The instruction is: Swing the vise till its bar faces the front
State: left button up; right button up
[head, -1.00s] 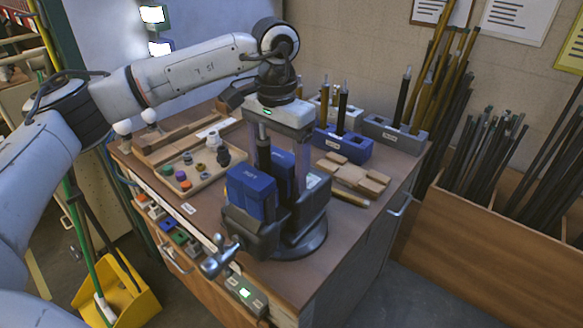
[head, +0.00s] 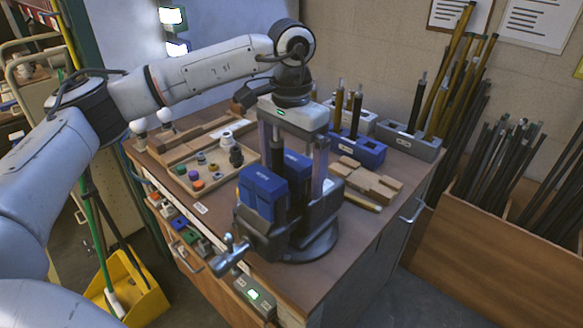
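The vise (head: 268,238) is a dark grey body on a round swivel base on the bench, with two blue jaws (head: 263,193). Its metal screw handle with the cross bar (head: 229,254) points toward the front left of the picture, over the bench edge. My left gripper (head: 294,165) points straight down over the vise. Its fingers are wide apart, one on each side of the jaw area. A dark upright post stands between the jaws. The fingertips are partly hidden, and I cannot tell whether they touch the vise. My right gripper is out of view.
A parts tray (head: 207,170) lies left of the vise. Wooden blocks (head: 365,180) lie to its right. Blue (head: 350,148) and grey (head: 410,140) holders with rods stand behind. A small box with a green light (head: 255,295) is at the front edge. The bench front right is clear.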

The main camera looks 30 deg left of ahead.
pick_arm(q)
jog(key=shift+r, duration=0.1)
notch_tip(320, 180, up, 10)
jog(key=shift+r, duration=0.1)
dwell(0.3)
jog(key=shift+s, duration=0.1)
dwell(0.3)
